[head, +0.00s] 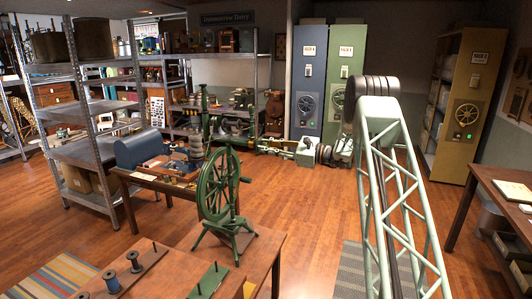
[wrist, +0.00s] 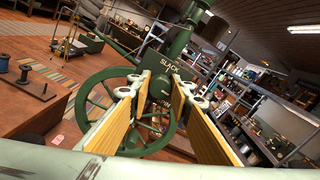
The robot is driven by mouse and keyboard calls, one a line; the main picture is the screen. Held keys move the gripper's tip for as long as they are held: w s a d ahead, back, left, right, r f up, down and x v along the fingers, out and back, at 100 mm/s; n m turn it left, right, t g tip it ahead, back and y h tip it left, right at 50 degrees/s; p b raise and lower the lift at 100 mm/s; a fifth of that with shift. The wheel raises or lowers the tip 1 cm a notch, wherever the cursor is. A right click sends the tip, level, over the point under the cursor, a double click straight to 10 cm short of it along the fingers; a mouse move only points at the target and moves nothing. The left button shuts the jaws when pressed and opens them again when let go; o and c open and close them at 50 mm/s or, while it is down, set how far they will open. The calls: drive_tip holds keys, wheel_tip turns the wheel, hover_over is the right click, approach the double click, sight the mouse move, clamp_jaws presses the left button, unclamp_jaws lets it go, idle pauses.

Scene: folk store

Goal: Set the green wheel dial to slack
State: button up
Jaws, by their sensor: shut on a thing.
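In the wrist view my gripper (wrist: 154,86) has its two yellow-padded fingers on either side of a dark green part of the green wheel dial (wrist: 145,98). The fingers partly hide that part. The word SLACK shows on a green plate (wrist: 165,62) just beyond the fingertips. No pointer can be made out, so the setting is unclear. A large green spoked wheel (wrist: 84,92) stands behind and left of the fingers. In the head view my gripper (head: 265,148) reaches left, low, at the middle of the room, and its grip is too small to see.
A green spinning wheel (head: 219,186) stands on the near table (head: 262,245), with a spool board (head: 125,277) to its left. A metal shelf (head: 95,150) stands at the left. Blue (head: 307,75), green (head: 343,75) and yellow (head: 472,85) cabinets stand behind.

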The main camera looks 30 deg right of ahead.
drive_tip(key=shift+f+n+b, duration=0.2)
drive_tip(key=shift+n+b, duration=2.6)
drive_tip(key=shift+b, duration=1.25)
drive_tip(key=n+b, duration=0.5)
drive_tip(key=b, duration=0.2)
drive_tip(key=n+b, duration=0.2)
drive_tip(key=n, duration=0.1)
drive_tip(key=shift+r+n+b, duration=0.1)
drive_tip(key=shift+n+b, duration=0.2)
drive_tip(key=shift+n, duration=2.1)
drive_tip(key=o, duration=0.9)
